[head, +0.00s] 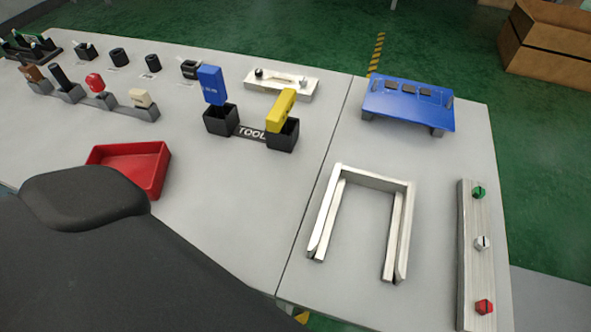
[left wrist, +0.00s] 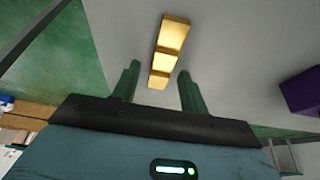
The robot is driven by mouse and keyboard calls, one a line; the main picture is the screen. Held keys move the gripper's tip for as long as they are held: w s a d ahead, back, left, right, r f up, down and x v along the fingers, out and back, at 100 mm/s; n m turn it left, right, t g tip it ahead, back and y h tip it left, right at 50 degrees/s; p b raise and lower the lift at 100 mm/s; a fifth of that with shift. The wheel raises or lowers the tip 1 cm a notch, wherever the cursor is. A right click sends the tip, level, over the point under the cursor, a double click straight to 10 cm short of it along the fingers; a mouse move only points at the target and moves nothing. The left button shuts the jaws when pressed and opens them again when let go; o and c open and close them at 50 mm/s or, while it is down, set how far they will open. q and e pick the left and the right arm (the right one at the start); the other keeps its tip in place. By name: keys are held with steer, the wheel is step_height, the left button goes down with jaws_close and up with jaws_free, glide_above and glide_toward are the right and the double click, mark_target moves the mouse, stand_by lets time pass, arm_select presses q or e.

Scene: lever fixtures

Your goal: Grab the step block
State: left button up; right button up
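The step block (left wrist: 168,45) is golden yellow with several stepped faces and shows in the left wrist view, ahead of my left gripper. My left gripper (left wrist: 159,70) has its two dark green fingers spread apart. The lower end of the block appears between the fingertips in the picture, with a gap on each side; I cannot tell how far below or beyond the tips it is. In the head view I see neither the step block nor the gripper fingers; a large dark part of my own body covers the lower left. My right gripper is in neither view.
A purple block (left wrist: 302,92) lies right of the step block in the wrist view. The head view shows a red tray (head: 133,165), black tool holders (head: 221,119), a blue stand (head: 409,103), a metal U-shaped frame (head: 372,180) and a button strip (head: 468,255).

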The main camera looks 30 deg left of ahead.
arm_select(q)
jaws_close()
steer(key=shift+r, duration=0.1)
step_height(320, 180, up, 10)
steer(key=p, duration=0.3)
